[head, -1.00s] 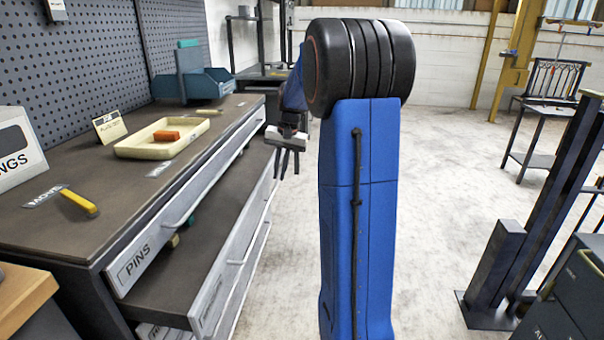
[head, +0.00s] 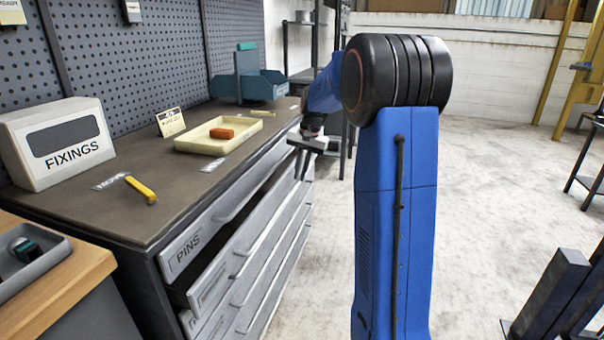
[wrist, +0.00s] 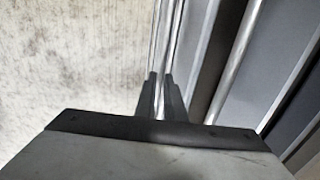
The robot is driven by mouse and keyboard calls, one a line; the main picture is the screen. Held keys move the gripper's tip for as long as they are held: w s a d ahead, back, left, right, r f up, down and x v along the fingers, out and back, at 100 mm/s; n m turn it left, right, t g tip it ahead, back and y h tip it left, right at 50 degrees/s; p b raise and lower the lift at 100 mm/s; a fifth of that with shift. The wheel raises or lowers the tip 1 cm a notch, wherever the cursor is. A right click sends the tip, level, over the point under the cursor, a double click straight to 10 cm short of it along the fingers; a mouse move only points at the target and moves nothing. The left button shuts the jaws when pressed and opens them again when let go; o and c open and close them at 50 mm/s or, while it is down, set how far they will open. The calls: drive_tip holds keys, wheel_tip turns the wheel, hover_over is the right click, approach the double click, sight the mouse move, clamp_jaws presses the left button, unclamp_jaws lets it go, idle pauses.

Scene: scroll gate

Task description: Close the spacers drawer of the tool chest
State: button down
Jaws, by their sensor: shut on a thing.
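The tool chest (head: 150,225) stands at left in the head view. The drawer under the PINS drawer (head: 187,248) sticks out a little past it. This lower drawer's front (head: 213,283) has a label too small to read, so I cannot confirm it is the spacers drawer. My gripper (head: 302,168) points down at the far part of the drawer fronts. In the wrist view my gripper (wrist: 155,92) is shut on a metal drawer handle (wrist: 167,45), which runs between its fingers. The drawer's inside is mostly hidden.
On the chest top are a FIXINGS box (head: 60,145), a yellow-handled tool (head: 141,190), a cream tray (head: 205,143) with an orange block, and a teal bin (head: 262,87). A wooden bench (head: 80,268) is near left. Clear floor (head: 480,190) lies right.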

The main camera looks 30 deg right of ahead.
drive_tip(key=c, duration=1.8)
unclamp_jaws()
drive_tip(key=shift+c, duration=0.2)
wheel_tip(320, 180, up, 17)
drive_tip(key=s+d, duration=0.2)
drive_tip(key=shift+s, duration=0.3)
drive_tip(key=shift+c, duration=0.7)
